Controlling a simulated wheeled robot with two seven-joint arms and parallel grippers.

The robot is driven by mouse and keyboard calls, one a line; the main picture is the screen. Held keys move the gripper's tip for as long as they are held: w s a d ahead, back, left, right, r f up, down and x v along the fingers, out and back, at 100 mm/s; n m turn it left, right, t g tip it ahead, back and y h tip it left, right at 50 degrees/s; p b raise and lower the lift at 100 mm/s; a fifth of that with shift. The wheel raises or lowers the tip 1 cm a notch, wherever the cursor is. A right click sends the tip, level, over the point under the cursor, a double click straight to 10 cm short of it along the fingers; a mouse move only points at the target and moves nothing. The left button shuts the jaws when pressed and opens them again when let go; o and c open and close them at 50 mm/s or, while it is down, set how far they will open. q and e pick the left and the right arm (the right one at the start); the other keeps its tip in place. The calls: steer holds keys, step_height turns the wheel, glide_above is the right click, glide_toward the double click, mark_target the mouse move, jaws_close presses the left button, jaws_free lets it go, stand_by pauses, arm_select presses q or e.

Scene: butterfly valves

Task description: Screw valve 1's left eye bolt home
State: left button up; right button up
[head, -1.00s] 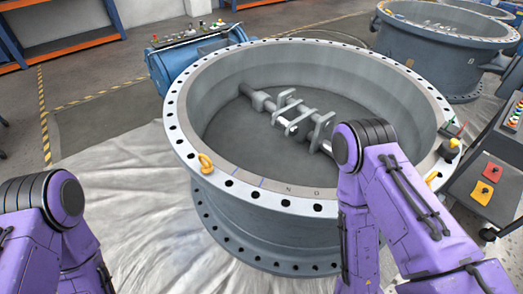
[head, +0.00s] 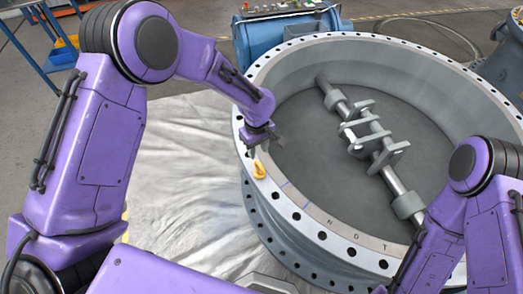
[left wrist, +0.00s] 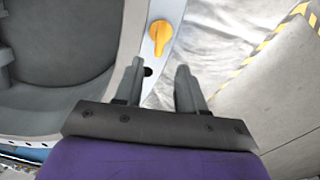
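In the head view my left gripper (head: 264,138) is just beyond the bolt. My right gripper is not in view.
A shaft with lugs (head: 365,132) spans the valve's open bore. A blue actuator box (head: 285,32) sits behind the rim. A pale crumpled sheet (head: 190,165) covers the floor at left. A blue rack (head: 50,45) stands at the far left.

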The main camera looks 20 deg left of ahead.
mark_target(258, 163)
arm_select(q)
step_height(258, 163, down, 10)
steer(key=shift+w+r+p, duration=0.1)
steer(key=shift+r+p, duration=0.05)
steer(key=shift+p, duration=0.5)
steer(key=shift+w+a+f, duration=0.1)
steer(key=shift+f, duration=0.55)
steer(key=shift+r, duration=0.1)
jaws_close()
